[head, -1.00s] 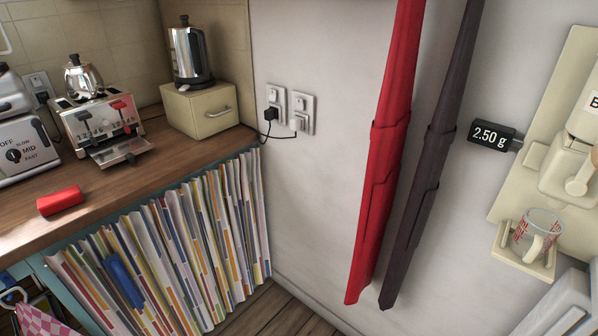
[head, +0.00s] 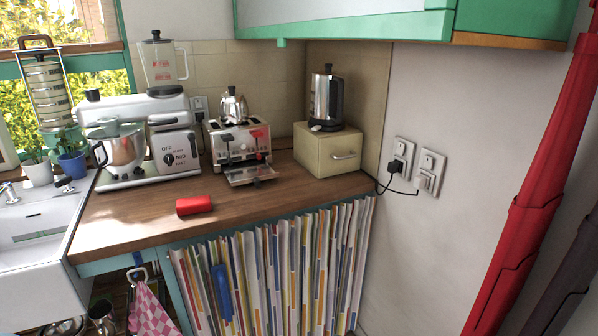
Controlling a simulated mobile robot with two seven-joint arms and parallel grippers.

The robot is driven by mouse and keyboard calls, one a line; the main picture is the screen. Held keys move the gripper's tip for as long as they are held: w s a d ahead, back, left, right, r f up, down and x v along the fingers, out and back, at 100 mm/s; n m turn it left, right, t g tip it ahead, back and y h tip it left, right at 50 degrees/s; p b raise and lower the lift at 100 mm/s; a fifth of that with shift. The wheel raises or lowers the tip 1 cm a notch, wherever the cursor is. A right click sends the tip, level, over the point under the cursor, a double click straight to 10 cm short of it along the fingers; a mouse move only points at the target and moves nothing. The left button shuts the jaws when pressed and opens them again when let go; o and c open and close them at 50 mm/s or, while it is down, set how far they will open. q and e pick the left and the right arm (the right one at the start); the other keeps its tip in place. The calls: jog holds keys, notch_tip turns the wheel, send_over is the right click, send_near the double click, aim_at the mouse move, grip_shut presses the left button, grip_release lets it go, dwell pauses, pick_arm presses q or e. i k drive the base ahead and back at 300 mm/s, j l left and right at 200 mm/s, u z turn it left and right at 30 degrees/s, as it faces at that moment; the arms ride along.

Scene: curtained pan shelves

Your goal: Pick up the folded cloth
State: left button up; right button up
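A small red block-shaped item (head: 194,205) lies on the wooden counter near its front edge. It could be a folded cloth, but I cannot tell for sure. A pink checked cloth (head: 150,312) hangs from a hook at the left end of the striped curtain, below the counter. Its lower end is cut off by the picture edge. Neither of my grippers is in view.
The wooden counter (head: 135,215) is bare around the red item. Behind it stand a stand mixer (head: 122,150), a toaster (head: 240,145) and a kettle (head: 326,98) on a cream box (head: 325,150). A sink (head: 35,235) is at left; a striped curtain (head: 290,265) hangs below.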

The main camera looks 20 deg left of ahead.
aim_at(201, 204)
jog(key=u, duration=1.5)
